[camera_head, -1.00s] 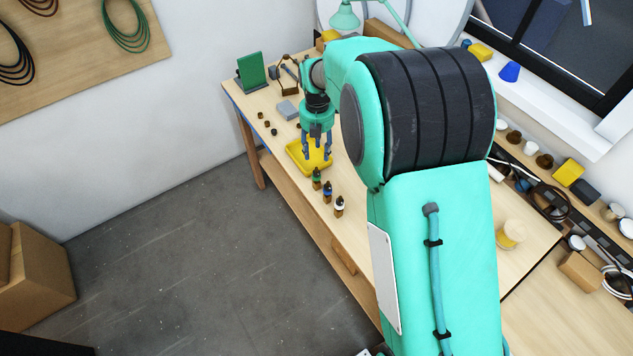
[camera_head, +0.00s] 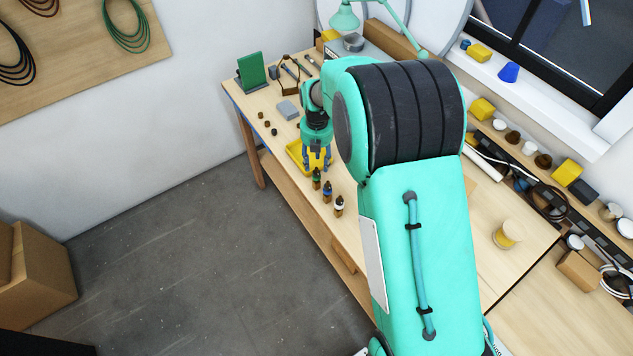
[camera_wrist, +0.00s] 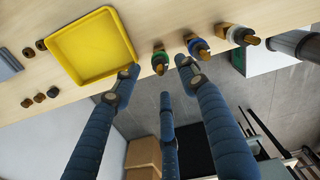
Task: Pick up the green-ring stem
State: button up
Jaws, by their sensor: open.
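A yellow tray (camera_wrist: 60,62) lies right beside the fingers, close to one fingertip. Small brown pieces (camera_wrist: 40,97) and a grey block (camera_head: 288,110) lie beyond it. The bench's front edge (camera_head: 322,228) runs close to the stems, with open floor below.

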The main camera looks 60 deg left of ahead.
aim_at(316, 168)
jog(key=shift+s+f+p, duration=0.1)
jog(key=shift+f+p, duration=0.45)
jog(key=shift+f, duration=1.75)
grip_shut()
